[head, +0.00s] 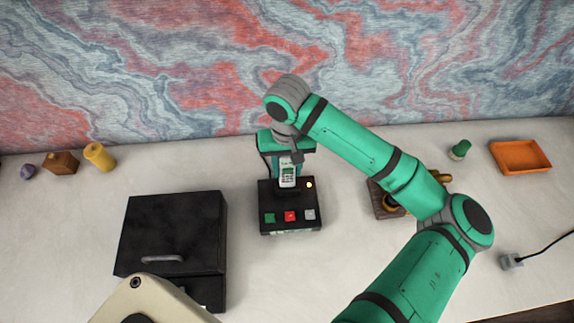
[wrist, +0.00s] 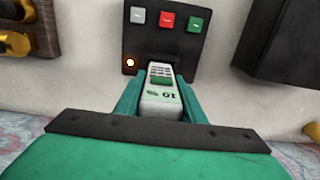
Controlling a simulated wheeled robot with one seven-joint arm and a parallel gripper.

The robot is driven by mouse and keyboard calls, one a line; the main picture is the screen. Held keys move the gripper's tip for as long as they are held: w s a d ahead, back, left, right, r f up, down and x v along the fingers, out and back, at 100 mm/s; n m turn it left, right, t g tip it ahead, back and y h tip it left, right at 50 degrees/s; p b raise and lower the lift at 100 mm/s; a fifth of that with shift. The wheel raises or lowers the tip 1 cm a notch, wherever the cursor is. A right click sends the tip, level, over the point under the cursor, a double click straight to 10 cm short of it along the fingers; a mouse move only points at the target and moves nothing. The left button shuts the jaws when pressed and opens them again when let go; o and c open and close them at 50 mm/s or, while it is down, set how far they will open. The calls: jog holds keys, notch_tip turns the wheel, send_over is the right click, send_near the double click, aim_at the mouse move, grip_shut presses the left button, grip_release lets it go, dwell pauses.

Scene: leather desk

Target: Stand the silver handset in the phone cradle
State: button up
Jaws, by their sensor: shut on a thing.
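The silver handset (head: 287,175) is upright at the back of the black phone cradle (head: 265,226), with its keypad and small green screen facing the head camera. My gripper (head: 288,160) is shut on the handset from above and behind. In the wrist view the handset (wrist: 161,88) sits between my green fingers, its far end at the dark slot of the cradle (wrist: 140,42). Whether its foot is fully seated in the slot is hard to tell. The cradle has green, red and grey buttons, and a small light is glowing on it.
A black drawer box (head: 172,230) stands left of the cradle. A wooden rack (head: 380,205) with brass-coloured items is at right, partly behind my arm. An orange tray (head: 520,156), a green piece (head: 460,149) and a cable plug (head: 511,261) lie farther right. A yellow cylinder (head: 99,156) is far left.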

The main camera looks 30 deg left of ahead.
jog(key=shift+f, duration=1.35)
jog(key=o, duration=1.4)
jog(key=shift+c, duration=0.2)
notch_tip(320, 180, up, 11)
jog(key=shift+f, duration=0.1)
jog(key=shift+w, duration=0.1)
jog(key=shift+a, duration=0.1)
